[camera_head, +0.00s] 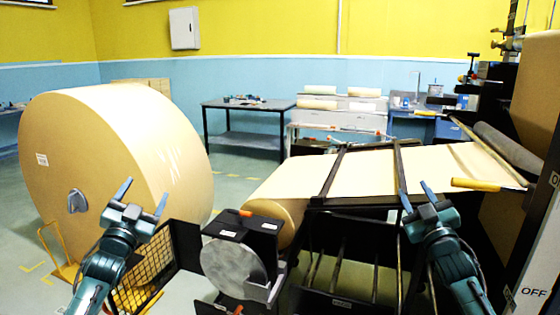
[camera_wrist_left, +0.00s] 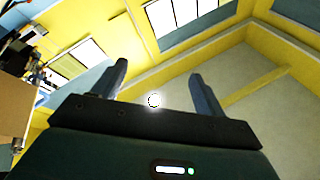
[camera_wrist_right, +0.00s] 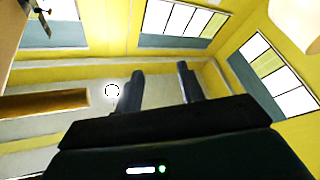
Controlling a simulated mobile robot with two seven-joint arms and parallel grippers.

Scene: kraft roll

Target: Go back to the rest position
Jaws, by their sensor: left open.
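My left gripper (camera_head: 142,197) is raised at the lower left of the head view, its fingers pointing up and apart with nothing between them. It stands in front of the big kraft paper roll (camera_head: 105,150) in that view. The left wrist view shows its two fingers (camera_wrist_left: 157,80) wide apart against the ceiling and upper walls. My right gripper (camera_head: 417,196) is raised in front of the machine at the right. The right wrist view shows its fingers (camera_wrist_right: 160,78) apart and empty, with a narrower gap than the left.
A machine with a kraft paper web (camera_head: 375,173) and dark frame fills the middle and right. A black mesh guard (camera_head: 140,285) and a round grey disc (camera_head: 232,266) are low at centre left. A table (camera_head: 245,106) stands behind. Grey floor (camera_head: 235,185) is open between roll and table.

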